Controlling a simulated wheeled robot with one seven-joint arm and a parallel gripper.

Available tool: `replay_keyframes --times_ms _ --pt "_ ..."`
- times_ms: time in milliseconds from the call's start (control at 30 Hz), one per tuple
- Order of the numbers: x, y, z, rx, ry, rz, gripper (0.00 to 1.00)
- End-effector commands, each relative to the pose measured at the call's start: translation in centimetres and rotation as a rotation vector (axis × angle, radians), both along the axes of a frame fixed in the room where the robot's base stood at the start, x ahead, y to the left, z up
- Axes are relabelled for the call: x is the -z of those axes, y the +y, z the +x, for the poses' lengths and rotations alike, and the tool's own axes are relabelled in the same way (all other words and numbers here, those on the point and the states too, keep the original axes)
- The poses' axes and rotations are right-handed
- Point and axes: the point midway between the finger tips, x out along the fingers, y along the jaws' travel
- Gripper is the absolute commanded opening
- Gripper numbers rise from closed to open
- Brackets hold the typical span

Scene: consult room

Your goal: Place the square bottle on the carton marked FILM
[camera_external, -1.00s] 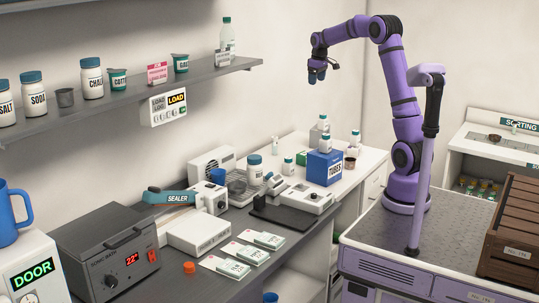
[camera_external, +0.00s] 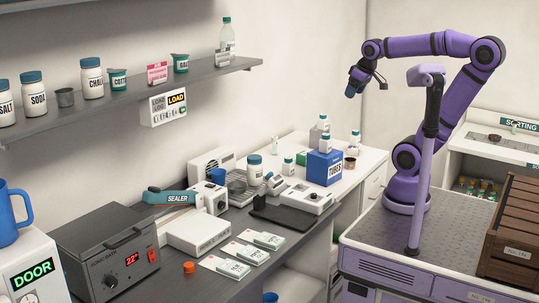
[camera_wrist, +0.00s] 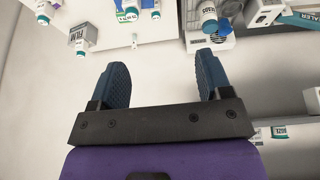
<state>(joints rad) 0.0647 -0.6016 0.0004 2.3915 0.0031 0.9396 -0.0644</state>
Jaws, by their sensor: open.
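My gripper (camera_external: 352,91) is raised high above the far end of the counter. In the wrist view its two blue fingers (camera_wrist: 165,68) are apart, with nothing between them. A grey carton marked FILM (camera_wrist: 88,33) shows at upper left in the wrist view. A teal-capped bottle (camera_wrist: 80,53) overlaps it; I cannot tell if it stands on it. In the external view, several such bottles cluster around the TUBES box (camera_external: 324,168). I cannot tell which bottle is square.
A shelf (camera_external: 200,78) with jars runs along the wall. The counter holds a scale (camera_external: 305,198), a sealer (camera_external: 180,197), a white jar (camera_external: 254,172) and a heating bath (camera_external: 105,250). A wooden crate (camera_external: 512,225) stands at right. The air around my gripper is clear.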

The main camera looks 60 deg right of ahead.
Motion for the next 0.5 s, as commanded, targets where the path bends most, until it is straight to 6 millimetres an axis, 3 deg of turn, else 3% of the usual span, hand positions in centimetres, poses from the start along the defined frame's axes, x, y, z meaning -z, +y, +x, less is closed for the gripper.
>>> replay_keyframes --times_ms 100,200,500 --pt "1.4 1.0 -3.0 -0.006 -0.028 0.012 0.72" --pt "2.4 1.5 -4.5 -0.007 -0.041 0.020 0.72" --pt "3.1 1.7 -5.4 -0.005 -0.050 0.026 0.72"
